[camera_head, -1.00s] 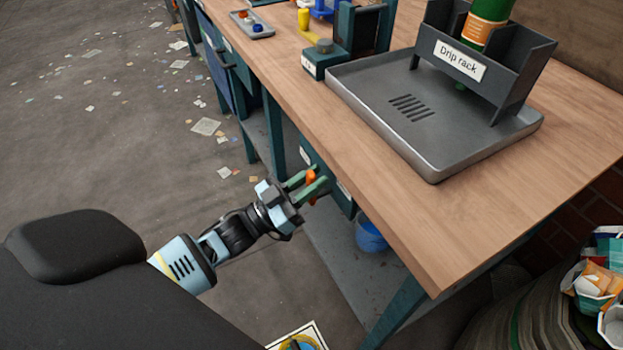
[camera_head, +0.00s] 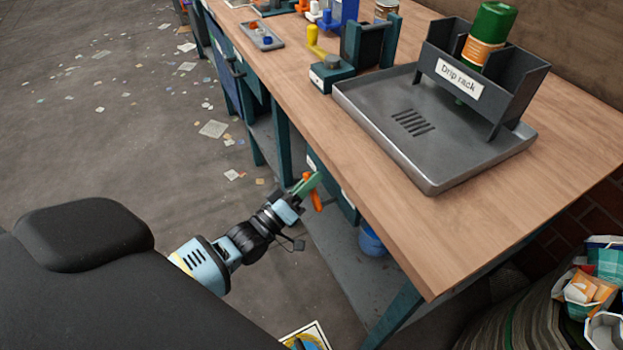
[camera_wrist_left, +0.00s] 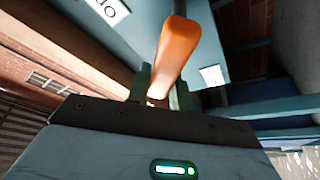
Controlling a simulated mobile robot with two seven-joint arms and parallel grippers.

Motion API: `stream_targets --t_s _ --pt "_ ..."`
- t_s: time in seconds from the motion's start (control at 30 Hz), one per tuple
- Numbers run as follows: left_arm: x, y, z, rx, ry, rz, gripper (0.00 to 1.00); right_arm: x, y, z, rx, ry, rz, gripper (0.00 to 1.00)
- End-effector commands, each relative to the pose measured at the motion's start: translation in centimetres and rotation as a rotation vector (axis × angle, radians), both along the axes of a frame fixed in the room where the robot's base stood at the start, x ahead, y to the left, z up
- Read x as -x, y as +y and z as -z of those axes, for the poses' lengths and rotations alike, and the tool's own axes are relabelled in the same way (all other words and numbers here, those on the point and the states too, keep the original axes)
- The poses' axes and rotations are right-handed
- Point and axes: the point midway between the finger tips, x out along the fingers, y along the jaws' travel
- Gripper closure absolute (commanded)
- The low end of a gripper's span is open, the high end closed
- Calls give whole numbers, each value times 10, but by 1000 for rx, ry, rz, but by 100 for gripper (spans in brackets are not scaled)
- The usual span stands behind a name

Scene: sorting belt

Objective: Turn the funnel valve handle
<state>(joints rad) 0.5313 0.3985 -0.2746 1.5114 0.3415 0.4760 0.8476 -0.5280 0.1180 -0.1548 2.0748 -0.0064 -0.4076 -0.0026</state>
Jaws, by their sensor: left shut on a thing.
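The orange valve handle (camera_head: 314,198) is at the front side of the bench, under the tabletop edge. It also shows large in the left wrist view (camera_wrist_left: 176,50), rising at a tilt from between the fingers. My left gripper (camera_head: 307,185) is shut on the orange handle. In the left wrist view its green fingers (camera_wrist_left: 160,90) stand on both sides of the handle's lower part. The funnel itself cannot be made out. My right gripper is not in view.
The wooden bench (camera_head: 400,245) overhangs the handle. A grey tray (camera_head: 365,110) with the drip rack (camera_head: 460,76) and a green bottle (camera_head: 491,35) stands on it. A blue bucket (camera_head: 372,240) sits below. Open floor lies to the left.

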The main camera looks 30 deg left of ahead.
Motion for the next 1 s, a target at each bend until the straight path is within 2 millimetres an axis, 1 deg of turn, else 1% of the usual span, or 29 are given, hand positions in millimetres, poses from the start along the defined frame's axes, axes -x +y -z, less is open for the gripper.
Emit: stream_targets --t_s 0.03,0.2,0.6,0.8,1.0 --pt "-1 2 1 41 26 0 100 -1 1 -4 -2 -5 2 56" --pt "-4 7 9 180 108 -1 100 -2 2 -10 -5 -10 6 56" --pt "-8 14 29 487 288 -1 100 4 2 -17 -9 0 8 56" --pt "-8 15 37 598 354 -1 100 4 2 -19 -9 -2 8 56" --pt "-8 15 42 668 395 -1 100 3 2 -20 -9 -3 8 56"
